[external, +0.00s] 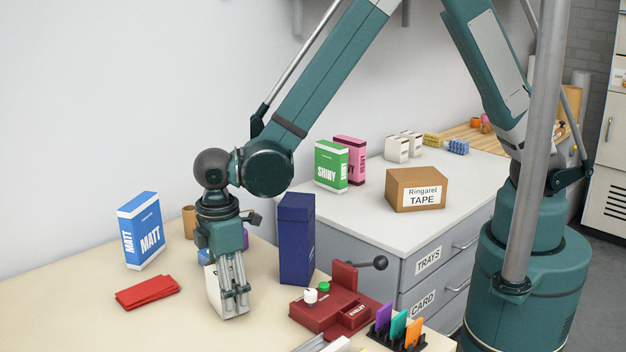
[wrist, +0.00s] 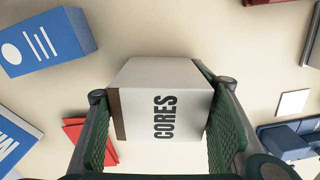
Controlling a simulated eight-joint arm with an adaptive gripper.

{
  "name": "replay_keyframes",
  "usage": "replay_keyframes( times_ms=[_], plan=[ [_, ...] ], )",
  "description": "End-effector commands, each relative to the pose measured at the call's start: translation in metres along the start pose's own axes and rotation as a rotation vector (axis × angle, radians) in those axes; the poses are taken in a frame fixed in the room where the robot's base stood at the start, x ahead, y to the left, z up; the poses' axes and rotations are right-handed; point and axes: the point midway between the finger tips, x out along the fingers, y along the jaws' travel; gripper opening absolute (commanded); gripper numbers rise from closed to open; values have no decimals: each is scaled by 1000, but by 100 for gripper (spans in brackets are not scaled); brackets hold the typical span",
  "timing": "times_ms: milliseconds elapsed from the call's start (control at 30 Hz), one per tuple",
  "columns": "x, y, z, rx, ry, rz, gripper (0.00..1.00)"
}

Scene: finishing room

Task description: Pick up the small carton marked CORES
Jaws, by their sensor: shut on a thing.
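The small white carton marked CORES (wrist: 165,95) is between the two fingers of my gripper (wrist: 165,135) in the wrist view, with its black lettering facing the camera. My fingers press on its two sides. In the external view the carton (external: 214,296) stands at or just above the beige table, partly hidden behind my gripper (external: 236,300). I cannot tell whether its bottom touches the table.
A tan cylinder (external: 189,221) stands behind.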

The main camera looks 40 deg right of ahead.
Motion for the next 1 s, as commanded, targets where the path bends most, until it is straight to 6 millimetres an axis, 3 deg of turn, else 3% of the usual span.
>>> replay_keyframes(
  times_ms=[467, 1000],
  plan=[
    [-12, 0, 0, 0, 0, 0, 36],
    [-80, 0, 0, 0, 0, 0, 36]
  ],
)
